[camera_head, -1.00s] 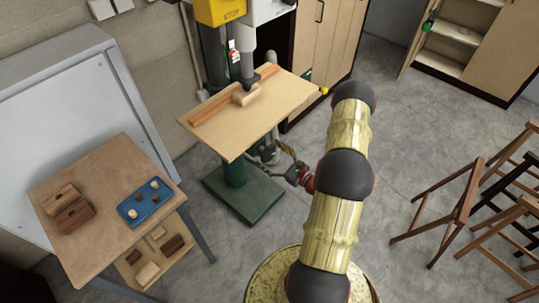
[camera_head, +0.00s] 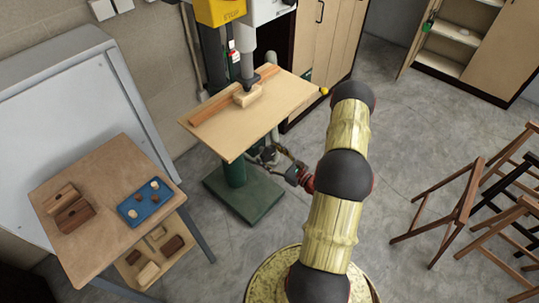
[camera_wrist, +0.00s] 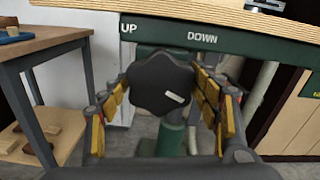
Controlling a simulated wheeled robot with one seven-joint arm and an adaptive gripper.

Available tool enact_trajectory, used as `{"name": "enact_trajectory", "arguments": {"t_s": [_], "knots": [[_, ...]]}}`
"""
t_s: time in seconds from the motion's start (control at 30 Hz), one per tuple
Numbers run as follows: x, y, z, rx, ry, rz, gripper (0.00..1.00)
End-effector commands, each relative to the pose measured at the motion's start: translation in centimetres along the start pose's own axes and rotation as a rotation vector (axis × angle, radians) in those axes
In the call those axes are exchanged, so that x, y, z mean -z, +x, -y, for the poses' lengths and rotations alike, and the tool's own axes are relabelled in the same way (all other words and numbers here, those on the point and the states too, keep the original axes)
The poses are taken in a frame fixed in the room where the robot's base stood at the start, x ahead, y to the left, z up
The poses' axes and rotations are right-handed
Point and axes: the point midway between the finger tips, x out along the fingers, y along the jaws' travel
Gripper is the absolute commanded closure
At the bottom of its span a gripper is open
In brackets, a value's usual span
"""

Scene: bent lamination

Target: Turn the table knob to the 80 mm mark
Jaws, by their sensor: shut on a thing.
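The table knob (camera_wrist: 160,84) is a dark lobed handwheel with a white mark at its lower right, below the green table edge lettered UP and DOWN. My gripper (camera_wrist: 163,92) is shut on it, with yellow-padded fingers at its left and right sides. In the head view my gripper (camera_head: 272,158) is under the drill press table (camera_head: 262,125), in front of the green column (camera_head: 235,173). The knob is too hidden to make out there. A wood block (camera_head: 248,95) lies on the table against a long wooden fence (camera_head: 212,105), under the spindle. I see no readable scale or 80 mm mark.
A side table (camera_head: 108,240) at the left holds a blue tray (camera_head: 146,202) and brown blocks (camera_head: 68,208). Wooden stools (camera_head: 455,210) stand at the right. A cabinet (camera_head: 322,35) is behind the press. The floor between is clear.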

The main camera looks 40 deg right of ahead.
Motion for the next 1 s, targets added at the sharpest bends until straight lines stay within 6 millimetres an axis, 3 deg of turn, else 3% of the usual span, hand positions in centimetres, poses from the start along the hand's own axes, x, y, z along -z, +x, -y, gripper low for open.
{"name": "enact_trajectory", "arguments": {"t_s": [0.47, 1.0], "knots": [[0.07, 0.02, 0.01, 0.000, -0.084, 0.001, 0.63], [0.37, 0.00, -0.18, 0.000, -0.547, -0.001, 0.63]]}}
